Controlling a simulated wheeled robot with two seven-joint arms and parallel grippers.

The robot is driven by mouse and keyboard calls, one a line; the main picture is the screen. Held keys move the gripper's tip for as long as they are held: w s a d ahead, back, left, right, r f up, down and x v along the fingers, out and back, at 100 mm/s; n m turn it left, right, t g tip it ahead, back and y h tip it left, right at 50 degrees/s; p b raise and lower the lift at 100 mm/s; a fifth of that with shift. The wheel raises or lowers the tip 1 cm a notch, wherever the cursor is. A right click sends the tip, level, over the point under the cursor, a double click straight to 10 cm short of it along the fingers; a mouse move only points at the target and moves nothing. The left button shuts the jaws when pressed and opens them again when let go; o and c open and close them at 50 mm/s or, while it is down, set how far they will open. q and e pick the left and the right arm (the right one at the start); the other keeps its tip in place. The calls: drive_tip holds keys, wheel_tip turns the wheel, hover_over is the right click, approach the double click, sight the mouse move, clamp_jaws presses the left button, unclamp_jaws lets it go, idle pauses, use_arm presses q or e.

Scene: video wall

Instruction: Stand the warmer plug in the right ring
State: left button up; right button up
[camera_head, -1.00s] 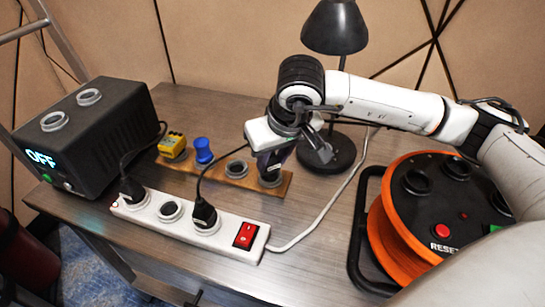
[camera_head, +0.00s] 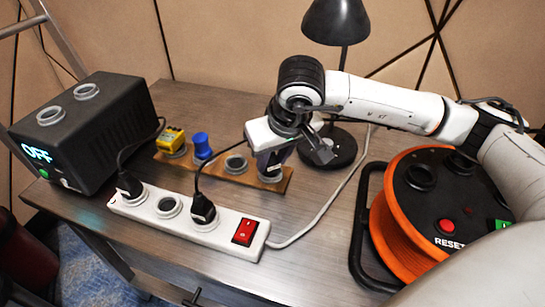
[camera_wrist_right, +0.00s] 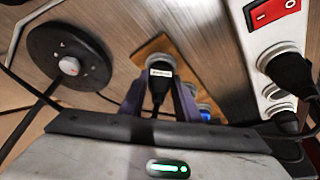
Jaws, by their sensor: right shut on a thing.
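My right gripper (camera_head: 271,163) is shut on a black plug with a small white label (camera_wrist_right: 160,85), at the right end of the wooden board (camera_head: 217,170). The label is too small to read, so I cannot confirm it is the warmer plug. In the right wrist view the plug is upright between the fingers, its end at the grey right ring (camera_wrist_right: 159,62). That ring also shows under the fingers in the head view (camera_head: 271,179). How deep the plug sits is hidden. My left gripper is not in view.
The board also holds an empty ring (camera_head: 236,163), a blue plug (camera_head: 201,146) and a yellow plug (camera_head: 171,140). A white power strip (camera_head: 233,227) with two black plugs lies in front. A black box (camera_head: 85,135) reading OFF, a lamp (camera_head: 336,22) and an orange reel (camera_head: 392,232) stand around.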

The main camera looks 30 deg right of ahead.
drive_tip(key=shift+f, duration=0.15)
drive_tip(key=o, duration=1.6)
drive_tip(key=shift+o, duration=0.2)
drive_tip(key=shift+r+p, duration=1.5)
drive_tip(key=shift+r, duration=1.55)
